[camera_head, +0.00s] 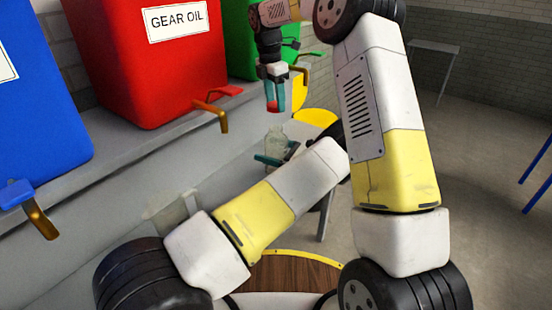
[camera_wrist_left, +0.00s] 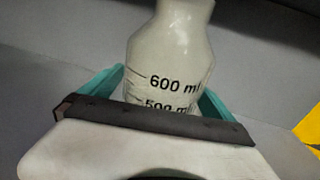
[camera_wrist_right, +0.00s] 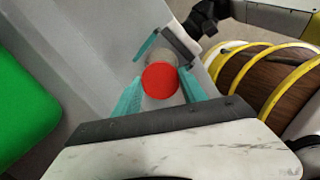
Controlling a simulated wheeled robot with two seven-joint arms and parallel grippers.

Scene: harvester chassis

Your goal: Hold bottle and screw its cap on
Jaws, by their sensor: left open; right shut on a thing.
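The translucent bottle (camera_head: 276,142) stands upright over the grey ledge area, with "600 ml" and other marks showing in the left wrist view (camera_wrist_left: 168,50). My left gripper (camera_head: 271,160) is open, its teal fingers on either side of the bottle; whether they touch it I cannot tell. The red cap (camera_head: 272,106) is between the fingers of my right gripper (camera_head: 275,97), which is shut on it above the bottle and apart from it. In the right wrist view the cap (camera_wrist_right: 160,80) covers part of the bottle (camera_wrist_right: 163,54). The bottle's base is hidden.
A blue container (camera_head: 40,110), a red "GEAR OIL" container (camera_head: 150,85) and a green container (camera_head: 240,40) stand on the grey ledge (camera_head: 125,150). Taps (camera_head: 217,105) stick out in front of them. A grey table (camera_head: 435,47) stands at the back right on open floor.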

